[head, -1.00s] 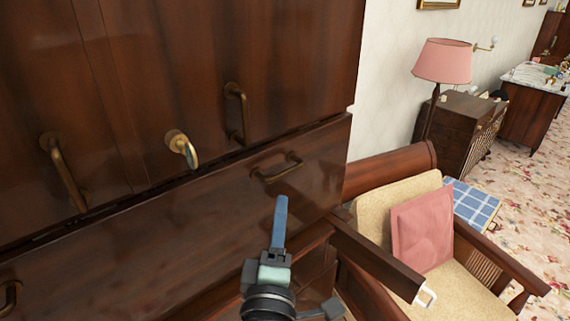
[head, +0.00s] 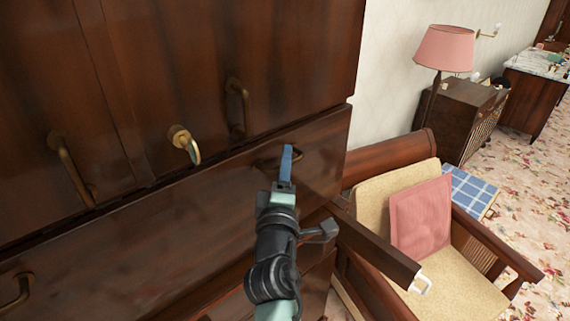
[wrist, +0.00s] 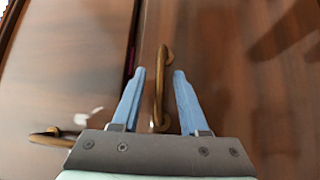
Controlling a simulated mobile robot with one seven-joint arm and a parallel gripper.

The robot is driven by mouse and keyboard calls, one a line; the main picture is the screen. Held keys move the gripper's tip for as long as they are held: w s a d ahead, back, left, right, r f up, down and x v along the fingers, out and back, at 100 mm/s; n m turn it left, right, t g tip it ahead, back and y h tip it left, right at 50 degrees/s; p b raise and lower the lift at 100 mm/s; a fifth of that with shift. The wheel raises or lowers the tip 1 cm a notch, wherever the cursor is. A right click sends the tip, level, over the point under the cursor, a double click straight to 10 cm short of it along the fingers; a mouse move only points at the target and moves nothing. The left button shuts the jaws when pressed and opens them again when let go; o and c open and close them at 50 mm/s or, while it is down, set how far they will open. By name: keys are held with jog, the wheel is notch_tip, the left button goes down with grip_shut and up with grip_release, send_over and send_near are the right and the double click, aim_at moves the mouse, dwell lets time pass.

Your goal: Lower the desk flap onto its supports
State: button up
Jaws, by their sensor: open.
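The desk flap (head: 150,235) is a wide dark wooden panel below the upper doors. It stands raised, with a brass handle at each end. My gripper (head: 287,165) is at the right handle (head: 268,158). In the wrist view, this handle (wrist: 161,88) lies between the blue fingers of my gripper (wrist: 158,88), which are spread with a gap on either side. The left handle (head: 17,290) is free. A dark wooden bar (head: 375,245) with a pale metal loop juts out at the right; I cannot tell whether it is a support. No other support is visible.
A wooden armchair (head: 440,200) with a pink cushion (head: 420,218) stands close on the right. Farther back are a pink lamp (head: 445,48) and open carpet.

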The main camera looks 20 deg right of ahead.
grip_shut()
dwell(1.3)
